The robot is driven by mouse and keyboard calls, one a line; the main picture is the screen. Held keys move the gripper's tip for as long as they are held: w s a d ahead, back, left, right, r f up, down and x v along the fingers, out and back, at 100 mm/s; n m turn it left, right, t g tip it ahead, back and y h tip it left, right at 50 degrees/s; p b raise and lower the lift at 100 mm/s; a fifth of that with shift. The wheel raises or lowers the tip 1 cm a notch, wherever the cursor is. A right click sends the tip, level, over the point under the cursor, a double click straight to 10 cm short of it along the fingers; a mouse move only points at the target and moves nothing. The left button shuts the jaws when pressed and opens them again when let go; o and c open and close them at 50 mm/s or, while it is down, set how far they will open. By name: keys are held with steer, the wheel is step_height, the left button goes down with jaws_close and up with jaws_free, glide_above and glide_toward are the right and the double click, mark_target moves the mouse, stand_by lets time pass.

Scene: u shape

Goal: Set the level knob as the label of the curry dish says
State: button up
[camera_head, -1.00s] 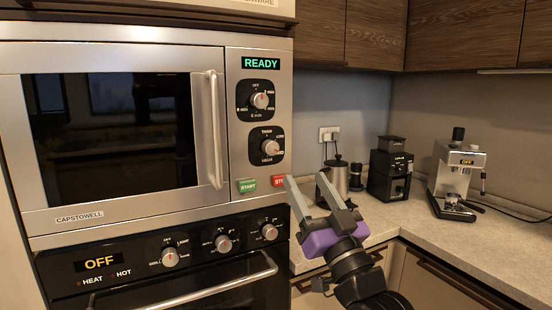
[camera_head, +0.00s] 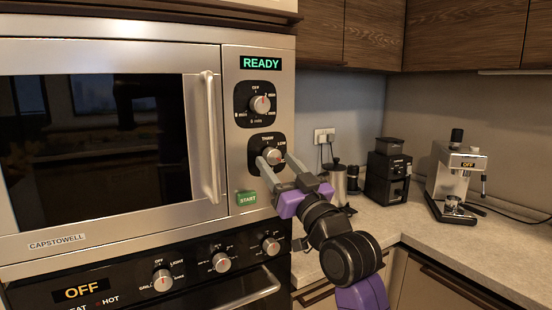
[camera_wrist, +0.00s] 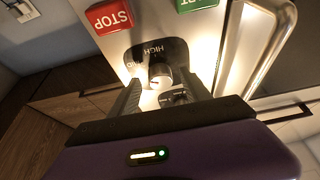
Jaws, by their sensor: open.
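The microwave's lower knob (camera_head: 273,155), the level knob, is a silver dial on a black plate with level words around it, THAW and LOW among them. In the wrist view the knob (camera_wrist: 160,72) shows between my fingers, with HIGH and part of another word readable on its plate. My gripper (camera_head: 276,168) is open, its fingertips at the lower knob; in the wrist view my gripper (camera_wrist: 160,92) has one finger on each side of it. I cannot tell whether they touch it. No curry dish or label shows.
The upper knob (camera_head: 260,104) is above, under the READY display (camera_head: 261,63). The green START button (camera_head: 246,198) and red STOP button (camera_wrist: 109,16) lie just below the level knob. The door handle (camera_head: 208,137) is left. A grinder (camera_head: 388,172) and coffee machine (camera_head: 456,180) stand right.

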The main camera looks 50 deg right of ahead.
steer(key=shift+w+d+r, duration=0.15)
steer(key=shift+w+r, duration=0.1)
steer(key=shift+w, duration=0.35)
jaws_close()
